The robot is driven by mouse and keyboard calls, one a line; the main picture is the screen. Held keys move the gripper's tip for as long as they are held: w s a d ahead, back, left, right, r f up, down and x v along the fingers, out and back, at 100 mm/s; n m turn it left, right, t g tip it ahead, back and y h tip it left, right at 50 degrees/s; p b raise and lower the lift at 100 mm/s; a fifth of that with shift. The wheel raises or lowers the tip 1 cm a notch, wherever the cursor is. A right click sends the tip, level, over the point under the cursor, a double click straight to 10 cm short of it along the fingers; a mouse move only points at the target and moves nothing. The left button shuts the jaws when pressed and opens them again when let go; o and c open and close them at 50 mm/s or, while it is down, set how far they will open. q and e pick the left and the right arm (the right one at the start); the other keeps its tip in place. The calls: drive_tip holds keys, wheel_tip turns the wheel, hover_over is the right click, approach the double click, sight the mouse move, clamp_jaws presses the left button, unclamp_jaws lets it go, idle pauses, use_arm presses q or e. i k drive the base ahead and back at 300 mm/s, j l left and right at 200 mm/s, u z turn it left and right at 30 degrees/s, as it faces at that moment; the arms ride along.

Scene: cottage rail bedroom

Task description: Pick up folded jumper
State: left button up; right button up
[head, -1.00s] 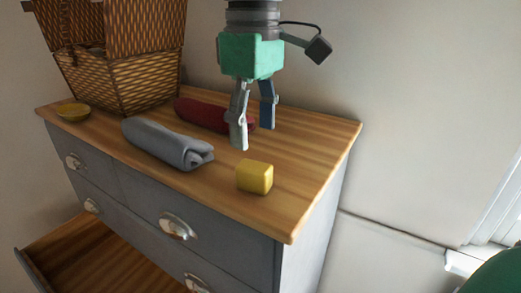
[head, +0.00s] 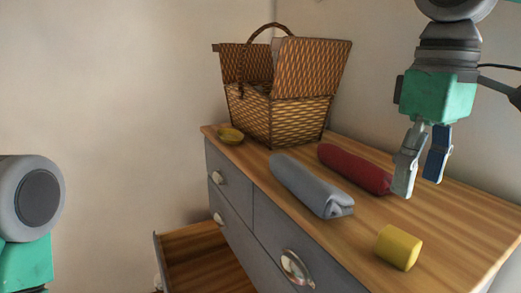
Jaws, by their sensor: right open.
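Two rolled or folded cloth items lie on the dresser top. One is grey (head: 308,184) and lies nearer the front edge; the other is dark red (head: 352,168) and lies behind it. I cannot tell by name which is the jumper. My right gripper (head: 419,188) points down, open and empty, above the dresser at the right, just right of the red cloth's near end. My left arm shows at the left edge of the head view; its fingers are out of the picture.
The wooden dresser top (head: 455,220) also bears a yellow block (head: 398,247), a small yellow dish (head: 231,136) and an open wicker basket (head: 290,115) at the far end. A lower drawer (head: 195,240) stands pulled out. The top's right part is clear.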

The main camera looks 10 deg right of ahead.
sight(328, 201)
drive_tip(key=k, duration=0.95)
